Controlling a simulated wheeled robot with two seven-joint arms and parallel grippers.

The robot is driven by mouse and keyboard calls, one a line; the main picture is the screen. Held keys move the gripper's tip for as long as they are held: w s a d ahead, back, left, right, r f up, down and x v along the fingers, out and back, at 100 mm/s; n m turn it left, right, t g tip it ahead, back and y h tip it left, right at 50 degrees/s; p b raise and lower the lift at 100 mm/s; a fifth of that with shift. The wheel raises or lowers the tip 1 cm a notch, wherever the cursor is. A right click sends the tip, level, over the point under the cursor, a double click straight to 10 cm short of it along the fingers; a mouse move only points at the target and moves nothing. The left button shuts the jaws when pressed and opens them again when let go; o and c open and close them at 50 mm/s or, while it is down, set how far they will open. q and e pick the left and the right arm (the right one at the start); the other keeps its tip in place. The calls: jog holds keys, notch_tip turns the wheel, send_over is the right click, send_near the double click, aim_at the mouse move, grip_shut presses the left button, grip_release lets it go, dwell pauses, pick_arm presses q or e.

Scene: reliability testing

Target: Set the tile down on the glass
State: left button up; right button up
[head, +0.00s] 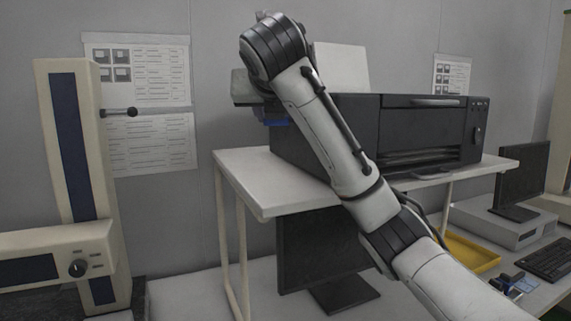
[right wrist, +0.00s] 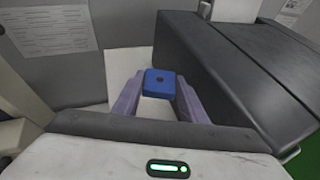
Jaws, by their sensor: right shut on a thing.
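In the head view my right arm reaches up across the printer, and a bit of blue (head: 274,122), likely the tile, shows below the wrist beside the printer's left end. The tile is held left of the dark printer body, with the pale shelf top behind it in the wrist view. I cannot make out a glass surface in either view. My left gripper is not in view.
The black printer (head: 425,133) stands on a white raised table (head: 265,188), whose left end is bare. A cream column device (head: 80,150) with a dial stands at the left. A monitor (head: 325,245) sits beneath the table; a yellow tray (head: 470,252) and keyboard (head: 548,262) lie at right.

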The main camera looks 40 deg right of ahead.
aim_at(276, 174)
notch_tip(276, 174, down, 10)
jog(key=shift+r+b, duration=0.1)
jog(key=shift+b, duration=0.3)
jog(key=o, duration=0.8)
